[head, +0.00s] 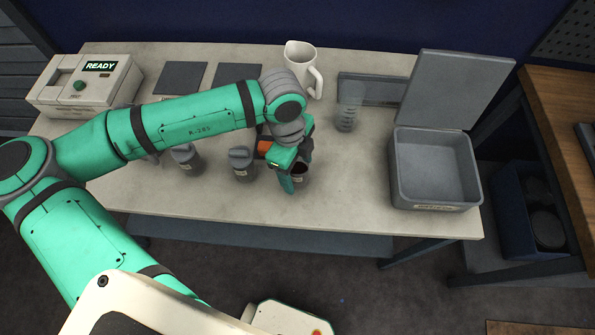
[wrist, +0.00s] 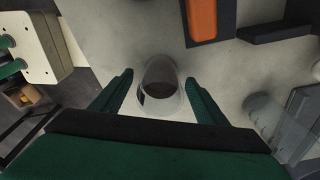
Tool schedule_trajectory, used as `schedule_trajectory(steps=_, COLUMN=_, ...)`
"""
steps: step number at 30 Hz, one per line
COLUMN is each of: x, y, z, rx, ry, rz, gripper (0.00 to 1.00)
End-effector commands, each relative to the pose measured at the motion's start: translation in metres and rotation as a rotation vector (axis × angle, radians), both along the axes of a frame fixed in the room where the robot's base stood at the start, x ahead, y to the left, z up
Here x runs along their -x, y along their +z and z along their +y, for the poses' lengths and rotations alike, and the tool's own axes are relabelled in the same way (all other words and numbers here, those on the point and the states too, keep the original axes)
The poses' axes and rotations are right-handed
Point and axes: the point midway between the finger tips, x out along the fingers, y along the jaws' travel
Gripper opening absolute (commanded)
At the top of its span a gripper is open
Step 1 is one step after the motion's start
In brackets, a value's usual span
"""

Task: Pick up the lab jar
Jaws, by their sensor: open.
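A clear lab jar (head: 299,171) with dark contents stands on the table under my gripper (head: 296,174). In the head view my gripper hides part of it. In the wrist view the jar (wrist: 161,86) appears between the two green fingers of my gripper (wrist: 158,80), and its dark contents show. The fingers are open, one on each side of the jar, with a visible gap on both sides. I cannot tell exactly how far down the fingers reach along the jar.
Two grey-lidded jars (head: 241,166) (head: 187,160) stand to the left. An orange-and-dark item (wrist: 202,18) is close by. A clear graduated cylinder (head: 346,108), a white pitcher (head: 299,60) and an open grey bin (head: 435,198) stand farther off. A READY device (head: 85,86) sits at far left.

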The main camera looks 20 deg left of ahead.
Motion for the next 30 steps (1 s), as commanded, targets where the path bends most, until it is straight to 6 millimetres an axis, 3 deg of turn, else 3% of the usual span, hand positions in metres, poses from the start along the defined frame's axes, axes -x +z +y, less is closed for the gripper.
schedule_trajectory(steps=9, x=-0.0002, y=-0.0055, z=-0.0007, rx=-0.001, ry=0.0, rz=-0.001, gripper=0.67)
schedule_trajectory(steps=15, x=-0.0002, y=-0.0053, z=-0.0009, rx=-0.001, ry=-0.001, rz=-0.001, gripper=0.2)
schedule_trajectory(steps=17, x=-0.0004, y=-0.0051, z=-0.0009, rx=-0.001, ry=-0.001, rz=-0.001, gripper=0.08)
schedule_trajectory(steps=30, x=-0.0007, y=-0.0017, z=-0.002, rx=0.0, ry=-0.003, rz=-0.001, gripper=0.08)
